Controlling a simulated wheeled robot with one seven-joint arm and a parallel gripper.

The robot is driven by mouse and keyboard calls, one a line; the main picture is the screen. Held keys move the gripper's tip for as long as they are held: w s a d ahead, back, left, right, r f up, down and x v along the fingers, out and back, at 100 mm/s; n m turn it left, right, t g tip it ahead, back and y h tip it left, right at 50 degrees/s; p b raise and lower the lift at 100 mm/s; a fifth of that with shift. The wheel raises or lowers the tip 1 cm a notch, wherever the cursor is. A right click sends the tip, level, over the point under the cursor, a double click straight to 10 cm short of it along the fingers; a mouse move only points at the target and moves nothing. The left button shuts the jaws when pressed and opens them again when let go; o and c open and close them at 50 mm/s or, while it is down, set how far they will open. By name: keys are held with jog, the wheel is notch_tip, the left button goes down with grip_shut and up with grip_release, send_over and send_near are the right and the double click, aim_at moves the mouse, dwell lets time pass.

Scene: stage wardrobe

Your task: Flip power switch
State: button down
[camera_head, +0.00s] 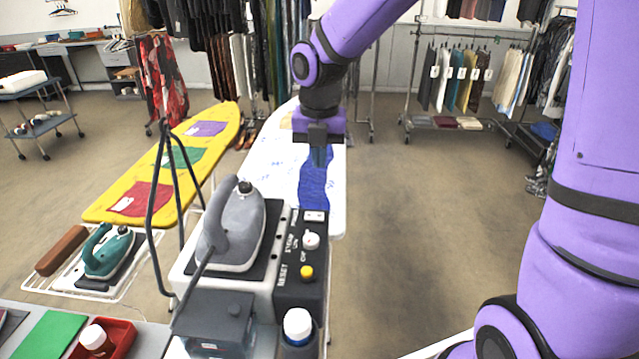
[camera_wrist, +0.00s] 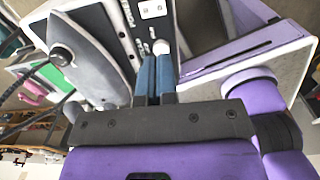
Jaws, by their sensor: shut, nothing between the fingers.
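The control panel (camera_head: 290,288) is a black strip on the right of the steam iron station. At its far end is a small white switch plate (camera_head: 314,216), which also shows at the top of the wrist view (camera_wrist: 152,9). Nearer are a white knob (camera_head: 311,240), seen just beyond my fingertips in the wrist view (camera_wrist: 160,47), and a yellow button (camera_head: 306,272) by the RESET lettering. My gripper (camera_head: 319,163) is shut and empty, pointing down, beyond the switch plate in the head view. Its blue fingers (camera_wrist: 155,62) appear apart from the panel. The switch's position is too small to tell.
A grey iron (camera_head: 232,235) rests on the station, with a dark cord stand to its left. A white-capped bottle (camera_head: 298,325) stands at the panel's near end. A white ironing board (camera_head: 272,165) with blue cloth lies beyond. Open floor is at right.

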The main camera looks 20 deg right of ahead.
aim_at(313, 216)
notch_tip(313, 216, down, 13)
jog(key=shift+f, duration=0.15)
dwell(0.4)
jog(key=shift+s+f, duration=0.1)
jog(key=shift+f, duration=0.05)
dwell(0.3)
jog(key=shift+a, duration=0.1)
jog(key=shift+w+a+r, duration=0.25)
jog(key=shift+w+a, duration=0.1)
jog(key=shift+a, duration=0.25)
notch_tip(313, 216, up, 11)
dwell(0.7)
jog(key=shift+d+r, duration=0.4)
jog(key=shift+r, duration=0.35)
jog(key=shift+d+r, duration=0.35)
jog(key=shift+r, duration=0.35)
jog(key=shift+f, duration=0.15)
